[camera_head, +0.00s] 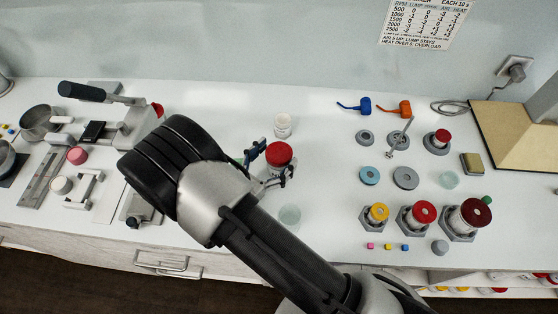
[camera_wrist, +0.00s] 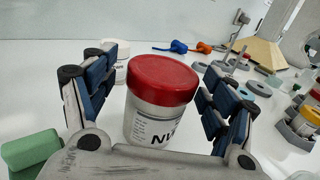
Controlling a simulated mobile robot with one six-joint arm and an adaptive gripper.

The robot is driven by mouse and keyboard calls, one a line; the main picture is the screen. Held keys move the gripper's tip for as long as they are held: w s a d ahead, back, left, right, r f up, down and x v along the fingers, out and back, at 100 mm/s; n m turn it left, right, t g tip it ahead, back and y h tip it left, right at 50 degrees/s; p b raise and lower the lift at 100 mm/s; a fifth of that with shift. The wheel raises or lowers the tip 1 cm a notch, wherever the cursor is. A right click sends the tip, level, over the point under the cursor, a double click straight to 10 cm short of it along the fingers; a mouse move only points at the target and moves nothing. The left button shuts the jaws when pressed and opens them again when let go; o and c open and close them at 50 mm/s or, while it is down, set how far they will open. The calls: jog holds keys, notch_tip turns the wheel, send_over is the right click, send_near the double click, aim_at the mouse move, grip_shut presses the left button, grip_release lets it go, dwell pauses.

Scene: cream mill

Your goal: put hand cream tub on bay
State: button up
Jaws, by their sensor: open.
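A white tub with a red lid and a printed label (camera_wrist: 160,102) stands upright on the counter in the wrist view. It also shows in the head view (camera_head: 279,154), partly hidden by my gripper. My gripper (camera_head: 272,163) is open, with one blue-padded finger on each side of this tub. In the wrist view, gaps show between the tub and both fingers. A second white tub (camera_head: 282,125) stands behind it, partly hidden by the left finger in the wrist view (camera_wrist: 121,70). I cannot tell which spot is the bay.
Right of my gripper are hexagonal stands with yellow- and red-topped jars (camera_head: 421,214), grey discs (camera_head: 405,178) and blue and orange tools (camera_head: 391,108). A pale green disc (camera_head: 290,216) lies near the front. Metal equipment (camera_head: 110,125) fills the left.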

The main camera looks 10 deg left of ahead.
aim_at(287, 145)
jog(key=b+x, duration=0.1)
jog(key=x, duration=0.4)
jog(key=shift+d+r, duration=0.15)
jog(key=shift+c, duration=0.3)
jog(key=c, duration=1.2)
jog(key=shift+c, duration=0.7)
